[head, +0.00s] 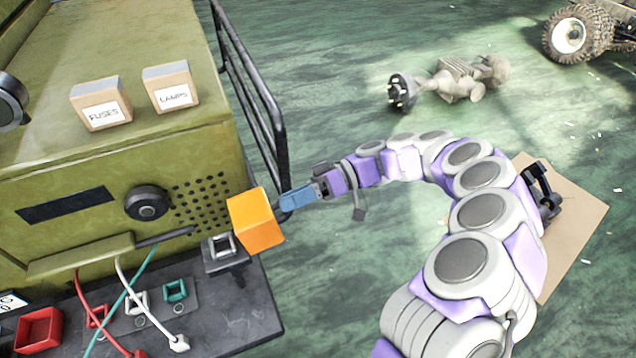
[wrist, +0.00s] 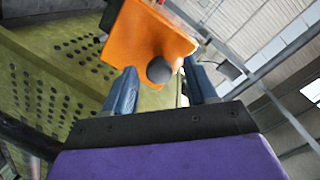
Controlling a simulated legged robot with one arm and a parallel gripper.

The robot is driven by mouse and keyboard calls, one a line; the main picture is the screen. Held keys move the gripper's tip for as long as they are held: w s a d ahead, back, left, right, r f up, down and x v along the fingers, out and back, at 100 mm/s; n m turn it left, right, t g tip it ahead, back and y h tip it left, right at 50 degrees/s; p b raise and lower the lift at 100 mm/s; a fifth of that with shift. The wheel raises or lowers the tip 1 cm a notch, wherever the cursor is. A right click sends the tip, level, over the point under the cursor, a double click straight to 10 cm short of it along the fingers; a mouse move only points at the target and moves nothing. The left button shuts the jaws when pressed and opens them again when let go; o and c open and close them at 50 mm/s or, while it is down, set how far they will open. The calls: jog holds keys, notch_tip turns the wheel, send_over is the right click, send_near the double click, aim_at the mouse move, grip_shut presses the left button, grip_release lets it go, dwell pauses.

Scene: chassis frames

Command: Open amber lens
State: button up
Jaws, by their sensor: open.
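The amber lens (head: 256,220) is an orange box-shaped cover at the green cabinet's front right corner. In the wrist view the amber lens (wrist: 140,32) fills the top middle, with a dark round knob (wrist: 160,70) on its near face. My gripper (head: 284,203) comes from the right, its blue fingertips close to the lens's right side. In the wrist view my gripper (wrist: 160,76) has its fingers apart, one on either side of the knob. I cannot tell whether either finger touches it. A grey square socket (head: 222,252) sits just left of and below the lens.
The green cabinet (head: 100,165) carries boxes labelled FUSES (head: 101,105) and LAMPS (head: 171,88). A black rail (head: 250,85) runs along its right side. Cables and small sockets crowd the dark shelf (head: 250,320). A cardboard sheet (head: 575,225) and axle part (head: 455,80) lie on the floor.

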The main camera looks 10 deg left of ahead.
jog(key=p+v, duration=1.6)
jog(key=p, duration=0.2)
jog(key=shift+w+p, duration=0.35)
jog(key=shift+w, duration=0.1)
jog(key=shift+d+p, duration=0.25)
jog(key=shift+p, duration=0.15)
dwell(0.6)
